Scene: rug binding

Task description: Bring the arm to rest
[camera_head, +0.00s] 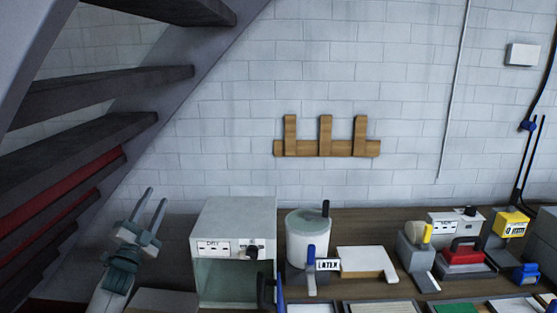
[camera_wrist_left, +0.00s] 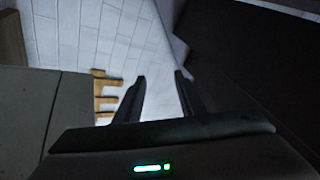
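My left gripper (camera_head: 149,208) is raised at the lower left in the head view, left of the white box labelled DRY. Its two fingers point up and stand apart with nothing between them. In the left wrist view the fingers (camera_wrist_left: 160,88) are also parted and empty, with pale brick wall beyond them. My right gripper shows in neither view.
A staircase (camera_head: 90,130) rises close by on the left. The DRY box (camera_head: 232,222), a latex pot (camera_head: 306,225), a white block (camera_head: 366,261) and several tools crowd the bench. A wooden peg rack (camera_head: 327,148) hangs on the wall. The air above the bench is free.

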